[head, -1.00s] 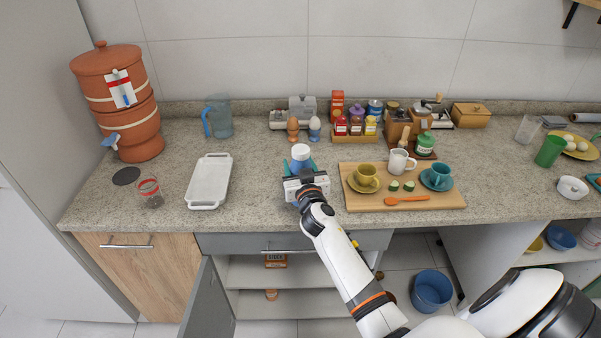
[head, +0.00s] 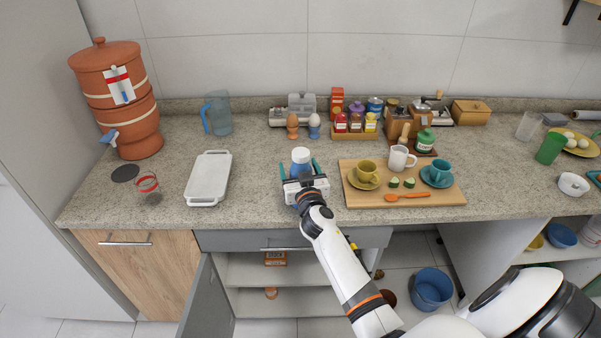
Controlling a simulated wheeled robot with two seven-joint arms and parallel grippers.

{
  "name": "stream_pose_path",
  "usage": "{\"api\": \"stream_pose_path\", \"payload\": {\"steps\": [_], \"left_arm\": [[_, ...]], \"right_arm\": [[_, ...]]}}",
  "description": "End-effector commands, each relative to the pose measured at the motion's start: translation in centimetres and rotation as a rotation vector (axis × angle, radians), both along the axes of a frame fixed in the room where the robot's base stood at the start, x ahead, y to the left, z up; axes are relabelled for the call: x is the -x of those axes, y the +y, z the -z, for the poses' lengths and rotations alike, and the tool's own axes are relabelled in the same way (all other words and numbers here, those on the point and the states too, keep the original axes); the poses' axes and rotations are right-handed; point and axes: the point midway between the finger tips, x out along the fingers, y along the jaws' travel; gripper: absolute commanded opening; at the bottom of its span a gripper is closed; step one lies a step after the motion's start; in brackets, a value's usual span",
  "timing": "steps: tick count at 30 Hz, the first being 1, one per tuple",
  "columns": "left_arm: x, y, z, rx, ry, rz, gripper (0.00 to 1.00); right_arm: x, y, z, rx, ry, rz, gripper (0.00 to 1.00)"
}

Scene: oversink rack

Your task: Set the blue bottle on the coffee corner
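The blue bottle (head: 300,169) with a white cap stands upright on the granite counter, just left of the wooden board. My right gripper (head: 300,170) comes from the front, with its teal fingers spread on either side of the bottle and small gaps showing. The gripper body hides the bottle's lower part. No marked coffee corner can be made out. My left gripper is not in view.
A white tray (head: 209,179) lies to the left, with bare counter between it and the bottle. Two egg cups (head: 303,128) and a rack of spice jars (head: 355,125) stand behind. A glass (head: 148,187) and a clay water dispenser (head: 121,95) are far left.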

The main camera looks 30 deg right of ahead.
Motion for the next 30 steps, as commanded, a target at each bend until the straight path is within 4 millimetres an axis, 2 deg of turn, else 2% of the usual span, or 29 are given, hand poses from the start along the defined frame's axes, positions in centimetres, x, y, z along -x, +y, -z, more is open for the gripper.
{"api": "stream_pose_path", "payload": {"steps": [2,5,12,18,24,30], "left_arm": [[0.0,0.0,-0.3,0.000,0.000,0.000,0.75],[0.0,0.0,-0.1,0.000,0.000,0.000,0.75],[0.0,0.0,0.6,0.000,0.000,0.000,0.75],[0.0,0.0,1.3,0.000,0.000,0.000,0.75],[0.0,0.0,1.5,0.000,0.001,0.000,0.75],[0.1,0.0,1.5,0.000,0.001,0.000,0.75]], "right_arm": [[0.2,0.1,-0.3,0.002,0.002,0.000,0.75],[1.5,0.6,0.0,0.001,0.001,-0.001,0.75],[6.5,2.4,0.1,-0.002,0.002,-0.001,0.75],[9.8,3.6,0.0,-0.001,0.001,0.000,0.75],[11.2,4.1,-0.2,-0.001,0.000,0.000,0.75],[11.3,4.2,-0.2,0.000,0.001,-0.001,0.75]]}}
